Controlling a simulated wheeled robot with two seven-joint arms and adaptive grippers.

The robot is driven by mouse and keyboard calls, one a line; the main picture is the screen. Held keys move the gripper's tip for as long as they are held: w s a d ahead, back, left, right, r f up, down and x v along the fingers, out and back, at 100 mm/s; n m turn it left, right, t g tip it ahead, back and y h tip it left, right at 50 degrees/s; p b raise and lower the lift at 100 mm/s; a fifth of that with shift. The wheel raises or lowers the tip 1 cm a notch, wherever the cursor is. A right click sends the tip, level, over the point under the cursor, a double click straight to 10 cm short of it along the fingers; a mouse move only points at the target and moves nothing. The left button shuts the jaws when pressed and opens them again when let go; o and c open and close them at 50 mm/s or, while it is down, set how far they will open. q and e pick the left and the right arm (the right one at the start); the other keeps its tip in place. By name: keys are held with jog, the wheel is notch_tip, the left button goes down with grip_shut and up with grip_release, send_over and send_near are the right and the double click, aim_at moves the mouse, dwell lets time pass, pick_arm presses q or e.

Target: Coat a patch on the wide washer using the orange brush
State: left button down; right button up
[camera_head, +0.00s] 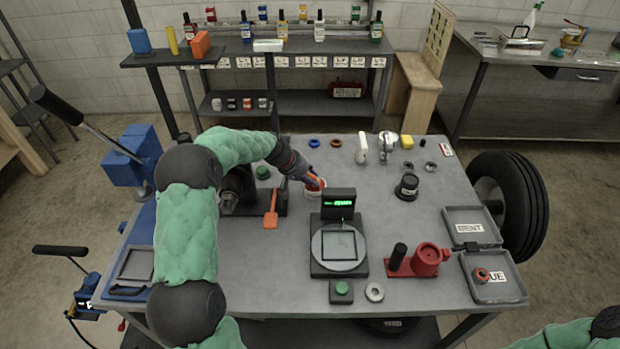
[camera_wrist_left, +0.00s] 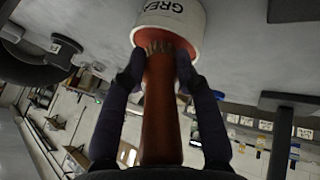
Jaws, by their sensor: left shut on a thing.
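My left gripper (camera_head: 309,179) reaches over the table's middle and is shut on the orange brush (camera_wrist_left: 161,115). In the left wrist view its fingers (camera_wrist_left: 160,82) press on both sides of the handle. The brush's bristles are at the red-orange mouth of a white grease pot (camera_wrist_left: 178,22); how deep they go I cannot tell. The pot also shows in the head view (camera_head: 314,194), partly hidden by the gripper. A pale flat ring, seemingly the wide washer (camera_head: 375,292), lies near the table's front edge. My right gripper is out of view.
A scale (camera_head: 340,262) with a green display stands right of centre. A green button box (camera_head: 341,291) sits beside the ring. A red tool (camera_head: 425,261) and grey trays (camera_head: 473,226) are to the right.

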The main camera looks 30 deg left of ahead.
pick_arm(q)
jog(key=shift+r+p, duration=2.1)
jog(key=shift+r, duration=1.4)
